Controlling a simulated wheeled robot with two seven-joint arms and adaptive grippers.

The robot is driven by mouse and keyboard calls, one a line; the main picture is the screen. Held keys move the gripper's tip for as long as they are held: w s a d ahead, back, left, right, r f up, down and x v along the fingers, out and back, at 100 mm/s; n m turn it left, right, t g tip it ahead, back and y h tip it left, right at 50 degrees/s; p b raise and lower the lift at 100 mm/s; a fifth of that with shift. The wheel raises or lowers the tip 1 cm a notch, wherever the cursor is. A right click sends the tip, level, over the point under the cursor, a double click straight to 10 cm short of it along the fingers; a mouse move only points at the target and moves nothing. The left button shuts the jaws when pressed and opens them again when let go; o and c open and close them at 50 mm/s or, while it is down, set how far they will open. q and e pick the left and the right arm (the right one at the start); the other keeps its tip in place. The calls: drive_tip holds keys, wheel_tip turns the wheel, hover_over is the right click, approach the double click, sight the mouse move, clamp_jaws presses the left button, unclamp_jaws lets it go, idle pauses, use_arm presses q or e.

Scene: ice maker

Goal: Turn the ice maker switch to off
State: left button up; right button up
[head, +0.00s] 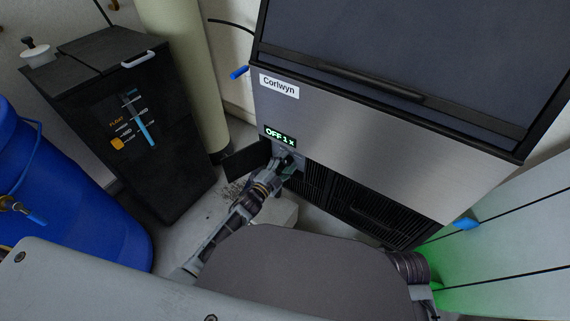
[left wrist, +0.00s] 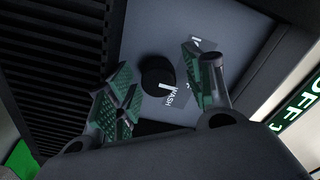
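The ice maker (head: 390,140) is a steel machine with a "Corlwyn" label. Its small display (head: 280,136) reads "OFF" with further characters after it. The black round switch knob (left wrist: 157,76) with a white pointer mark sits on a grey panel (left wrist: 140,35) in the left wrist view, with a "WASH" label beside it. My left gripper (head: 287,163) is at the small control recess below the display. In the left wrist view its two fingers (left wrist: 158,72) are apart, one on each side of the knob; contact cannot be told. My right gripper is out of view.
A dark flap (head: 247,159) stands open left of the left gripper. A black cabinet (head: 150,130) and a blue barrel (head: 60,200) stand at the left, with a pale column (head: 185,60) behind. Black vent slats (head: 350,205) lie below the steel front.

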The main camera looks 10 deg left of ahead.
use_arm(q)
drive_tip(key=shift+f, duration=0.2)
drive_tip(key=shift+s, duration=0.1)
drive_tip(key=shift+n, duration=0.4)
